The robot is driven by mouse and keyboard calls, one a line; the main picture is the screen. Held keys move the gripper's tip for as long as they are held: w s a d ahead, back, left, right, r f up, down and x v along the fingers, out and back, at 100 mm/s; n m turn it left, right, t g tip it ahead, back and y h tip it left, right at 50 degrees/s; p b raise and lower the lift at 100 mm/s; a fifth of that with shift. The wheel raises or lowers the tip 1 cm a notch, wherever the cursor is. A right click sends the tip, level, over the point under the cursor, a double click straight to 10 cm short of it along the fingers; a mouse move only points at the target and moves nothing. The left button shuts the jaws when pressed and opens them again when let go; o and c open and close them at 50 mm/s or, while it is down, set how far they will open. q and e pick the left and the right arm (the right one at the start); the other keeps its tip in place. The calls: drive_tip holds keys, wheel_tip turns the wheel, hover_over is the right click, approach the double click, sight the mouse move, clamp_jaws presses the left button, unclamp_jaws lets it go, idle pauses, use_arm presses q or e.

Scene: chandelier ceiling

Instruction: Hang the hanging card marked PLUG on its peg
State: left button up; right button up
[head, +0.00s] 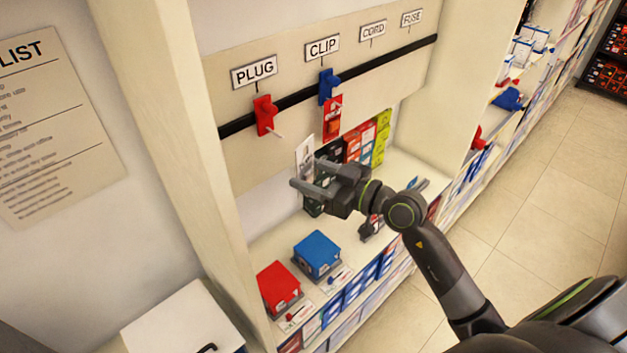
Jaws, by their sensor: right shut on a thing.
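My right gripper (308,176) is shut on a white hanging card (304,152) with a darker picture on it. The card stands upright in the jaws, in front of the shelf bay, below and to the right of the PLUG peg. Its lower part is partly hidden by the fingers, and I cannot read its mark. The PLUG peg (266,117) is a red holder with a pale prong on the black rail, under the PLUG label (254,71). The peg is empty, and the card is apart from it. My left gripper is not in view.
A blue peg (327,87) under the CLIP label (322,47) bears a red card (332,119). Boxes (364,143) stand behind my gripper. A blue box (317,254) and a red box (279,287) sit on the lower shelf. A pale upright post (171,120) bounds the bay's left.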

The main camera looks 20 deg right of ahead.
drive_tip(key=shift+w+d+f+b, duration=0.2)
drive_tip(key=shift+w+b, duration=0.1)
drive_tip(key=shift+w, duration=0.2)
drive_tip(key=shift+w+a, duration=0.15)
drive_tip(key=shift+w, duration=0.15)
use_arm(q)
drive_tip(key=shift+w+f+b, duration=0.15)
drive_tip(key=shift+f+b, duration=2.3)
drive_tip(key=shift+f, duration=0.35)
use_arm(e)
drive_tip(key=w+d+x, duration=0.1)
drive_tip(key=x, duration=0.7)
drive_tip(key=shift+w+f, duration=0.2)
drive_tip(key=shift+f, duration=0.25)
drive_tip(key=shift+d, duration=0.15)
